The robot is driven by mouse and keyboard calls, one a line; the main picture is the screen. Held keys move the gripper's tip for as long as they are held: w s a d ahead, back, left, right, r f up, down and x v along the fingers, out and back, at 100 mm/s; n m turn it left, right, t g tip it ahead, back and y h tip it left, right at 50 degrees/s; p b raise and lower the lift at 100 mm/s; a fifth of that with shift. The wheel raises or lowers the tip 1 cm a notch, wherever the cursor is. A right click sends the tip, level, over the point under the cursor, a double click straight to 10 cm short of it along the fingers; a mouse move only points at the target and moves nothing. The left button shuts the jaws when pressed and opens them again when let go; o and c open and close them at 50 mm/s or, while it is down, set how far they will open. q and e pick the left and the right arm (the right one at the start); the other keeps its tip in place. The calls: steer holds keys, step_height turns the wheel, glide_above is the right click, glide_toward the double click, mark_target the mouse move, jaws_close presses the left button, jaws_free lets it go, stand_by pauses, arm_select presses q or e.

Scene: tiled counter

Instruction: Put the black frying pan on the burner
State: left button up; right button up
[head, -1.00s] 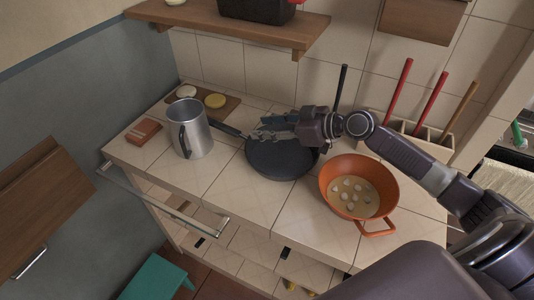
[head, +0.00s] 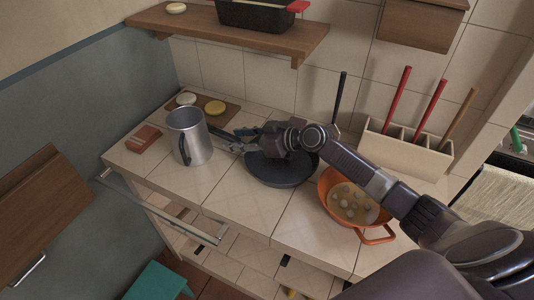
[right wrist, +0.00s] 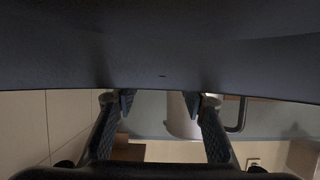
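The black frying pan (head: 281,180) sits on the tiled counter, its handle pointing up and left toward the metal jug. My right gripper (head: 238,143) is over the handle side of the pan, near the jug, and hides much of the handle. In the right wrist view my right gripper (right wrist: 165,103) has its fingers apart, with no handle visible between them. A large dark surface, apparently the pan, fills the top of that view. A dark cooker top (head: 518,146) shows at the right edge; I cannot make out a burner. My left gripper is out of view.
The metal jug (head: 187,138) stands close left of the gripper. An orange pan (head: 340,210) with pale round pieces is right of the black pan, partly behind my arm. A utensil holder (head: 410,152) stands at the back. The front counter (head: 236,205) is clear.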

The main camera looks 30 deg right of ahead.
steer(key=shift+x, duration=0.95)
steer(key=shift+c, duration=0.2)
jaws_close()
